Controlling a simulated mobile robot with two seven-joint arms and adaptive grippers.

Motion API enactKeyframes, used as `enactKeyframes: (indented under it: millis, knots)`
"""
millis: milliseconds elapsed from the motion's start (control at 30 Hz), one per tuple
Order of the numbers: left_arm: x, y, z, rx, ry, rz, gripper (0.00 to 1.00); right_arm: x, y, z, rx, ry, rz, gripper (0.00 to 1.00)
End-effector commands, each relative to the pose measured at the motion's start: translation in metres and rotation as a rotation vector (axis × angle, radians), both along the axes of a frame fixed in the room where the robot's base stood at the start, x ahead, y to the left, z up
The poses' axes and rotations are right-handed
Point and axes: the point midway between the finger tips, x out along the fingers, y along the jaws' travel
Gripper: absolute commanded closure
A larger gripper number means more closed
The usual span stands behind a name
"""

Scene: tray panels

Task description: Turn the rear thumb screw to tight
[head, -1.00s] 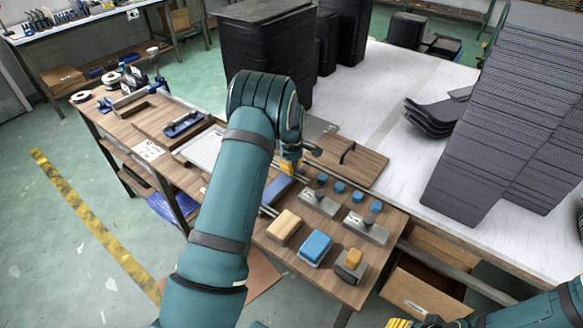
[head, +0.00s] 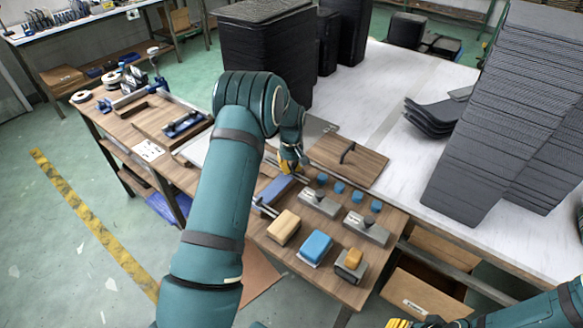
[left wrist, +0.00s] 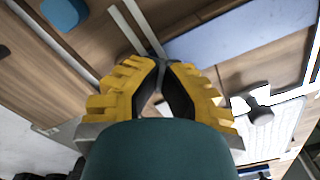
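My left gripper (head: 289,168) points down over the wooden bench, between the brown board and the blue bar (head: 276,189). In the left wrist view, its yellow fingers (left wrist: 161,64) converge until the tips nearly meet, at the end of a narrow dark strip. Whether anything thin is between the tips cannot be told. A dark round knob on a stem (left wrist: 262,114) stands right of the fingers, beside a pale gridded plate (left wrist: 281,127). I cannot tell whether this knob is the rear thumb screw. My right gripper (head: 402,323) shows only partly at the bottom edge.
Grey plates with dark knobs (head: 320,206) (head: 369,231), small blue blocks, a tan block (head: 284,228) and a blue block (head: 316,247) lie nearby. The brown board (head: 350,165) lies behind. Dark panel stacks (head: 510,110) stand on the white table at right.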

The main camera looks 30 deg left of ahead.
Motion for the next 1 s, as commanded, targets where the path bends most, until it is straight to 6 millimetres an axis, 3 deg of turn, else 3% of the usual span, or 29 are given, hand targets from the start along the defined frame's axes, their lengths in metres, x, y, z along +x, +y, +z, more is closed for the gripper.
enactKeyframes:
  millis: [600, 1000]
  knots:
    - [-0.0013, -0.0002, -0.0017, -0.002, 0.003, -0.578, 1.00, 0.0007, -0.0001, -0.0031, 0.000, -0.002, -0.001, 0.53]
    - [-0.0017, -0.0002, -0.0020, -0.004, 0.005, -0.840, 1.00, 0.0008, -0.0001, -0.0036, 0.000, -0.002, -0.001, 0.53]
